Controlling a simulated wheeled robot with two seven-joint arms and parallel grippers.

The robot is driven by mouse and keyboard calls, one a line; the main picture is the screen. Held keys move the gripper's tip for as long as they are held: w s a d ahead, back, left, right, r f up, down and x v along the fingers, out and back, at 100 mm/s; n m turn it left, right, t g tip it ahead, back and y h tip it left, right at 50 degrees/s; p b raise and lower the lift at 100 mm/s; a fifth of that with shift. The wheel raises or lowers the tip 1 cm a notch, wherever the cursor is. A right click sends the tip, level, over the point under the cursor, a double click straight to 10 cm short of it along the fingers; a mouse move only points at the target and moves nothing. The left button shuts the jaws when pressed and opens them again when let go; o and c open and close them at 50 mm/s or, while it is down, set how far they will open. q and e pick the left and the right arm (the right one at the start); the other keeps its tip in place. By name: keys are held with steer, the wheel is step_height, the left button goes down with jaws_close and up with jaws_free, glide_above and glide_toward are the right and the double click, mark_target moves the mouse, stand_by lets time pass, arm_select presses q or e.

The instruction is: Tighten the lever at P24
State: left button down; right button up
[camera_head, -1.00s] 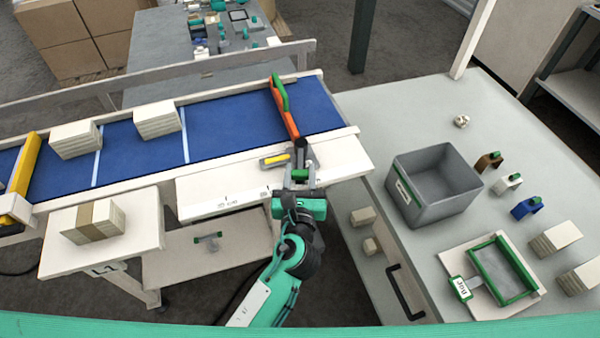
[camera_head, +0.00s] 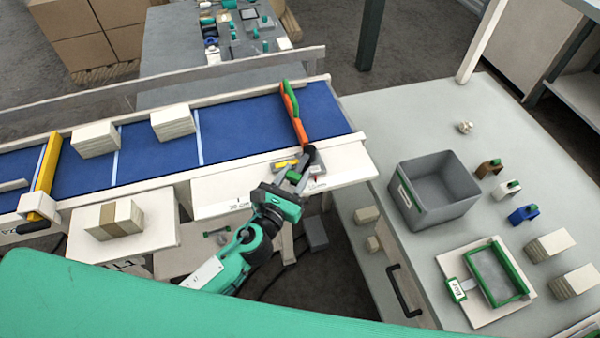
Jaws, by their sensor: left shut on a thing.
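An orange stop bar (camera_head: 301,131) with a green strip (camera_head: 289,98) crosses the right part of the blue conveyor belt. A dark lever clamp (camera_head: 313,159) sits at the bar's near end on the white conveyor rail. A small yellow piece (camera_head: 285,164) lies just left of it. My left gripper (camera_head: 303,173) reaches up to this clamp from below and is shut on the lever there. The fingers partly hide the lever, so its exact angle is unclear. No P24 mark is readable. My right gripper is not in view.
Pale blocks (camera_head: 174,124) stand on the belt (camera_head: 240,130), left of the bar. A yellow bar (camera_head: 46,165) crosses the belt's left end. On the right table, a grey bin (camera_head: 408,200) and a green-rimmed tray (camera_head: 522,291) stand near several small coloured items.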

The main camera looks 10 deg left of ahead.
arm_select(q)
steer(key=shift+a+f, duration=0.1)
stand_by(0.3)
steer(key=c, duration=0.9)
jaws_free()
steer(key=shift+b+v, duration=2.7)
steer(key=shift+v, duration=4.2)
steer(key=shift+w+a, duration=0.1)
steer(key=shift+a, duration=0.05)
steer(key=shift+c, duration=0.3)
